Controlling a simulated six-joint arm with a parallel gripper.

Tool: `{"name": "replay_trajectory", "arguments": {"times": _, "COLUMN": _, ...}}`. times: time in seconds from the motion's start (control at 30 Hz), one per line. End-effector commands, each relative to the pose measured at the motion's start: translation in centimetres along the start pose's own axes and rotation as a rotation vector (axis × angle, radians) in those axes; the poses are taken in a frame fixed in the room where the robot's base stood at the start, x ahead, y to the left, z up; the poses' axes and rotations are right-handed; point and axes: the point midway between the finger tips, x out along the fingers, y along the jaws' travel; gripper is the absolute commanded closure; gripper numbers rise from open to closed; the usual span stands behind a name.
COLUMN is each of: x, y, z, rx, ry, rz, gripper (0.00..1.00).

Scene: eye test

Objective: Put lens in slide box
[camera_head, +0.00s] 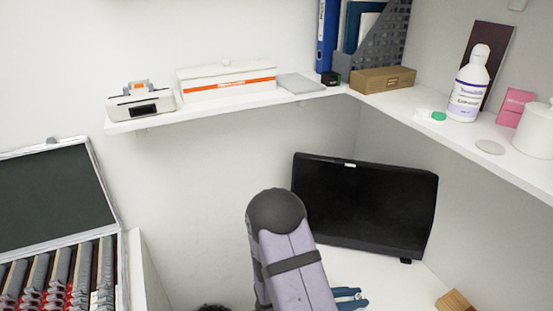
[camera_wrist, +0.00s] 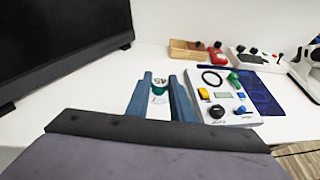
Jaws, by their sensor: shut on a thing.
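My gripper (camera_head: 352,297) shows at the bottom of the head view, low in front of the monitor, partly cut off by the frame. An open case (camera_head: 113,243) with a dark-lined lid and rows of grey and red slotted pieces stands at the far left of the head view. It may be the slide box, but I cannot tell for sure. The gripper is well apart from it.
The black monitor (camera_head: 364,205) stands on the white desk beside my arm. A wall shelf (camera_head: 250,101) holds boxes and a bottle (camera_head: 467,88).

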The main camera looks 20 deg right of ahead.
Motion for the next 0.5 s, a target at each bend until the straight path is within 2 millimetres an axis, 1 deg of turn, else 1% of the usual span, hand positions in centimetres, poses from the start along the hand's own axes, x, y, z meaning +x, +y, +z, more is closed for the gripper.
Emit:
{"name": "replay_trajectory", "arguments": {"times": 0.03, "x": -1.8, "y": 1.6, "z": -0.7, "rx": -0.026, "ry": -0.001, "rz": 0.062, "gripper": 1.0}}
{"name": "replay_trajectory", "arguments": {"times": 0.1, "x": -4.0, "y": 3.2, "z": -1.6, "rx": -0.056, "ry": -0.002, "rz": 0.135, "gripper": 1.0}}
{"name": "replay_trajectory", "arguments": {"times": 0.17, "x": -5.9, "y": 4.4, "z": -2.4, "rx": -0.082, "ry": -0.003, "rz": 0.197, "gripper": 1.0}}
{"name": "replay_trajectory", "arguments": {"times": 0.2, "x": -7.3, "y": 5.1, "z": -2.9, "rx": -0.099, "ry": -0.004, "rz": 0.239, "gripper": 1.0}}
{"name": "replay_trajectory", "arguments": {"times": 0.33, "x": -11.8, "y": 6.9, "z": -4.7, "rx": -0.155, "ry": -0.006, "rz": 0.373, "gripper": 1.0}}
{"name": "replay_trajectory", "arguments": {"times": 0.5, "x": -17.3, "y": 8.0, "z": -7.0, "rx": -0.22, "ry": -0.008, "rz": 0.53, "gripper": 1.0}}
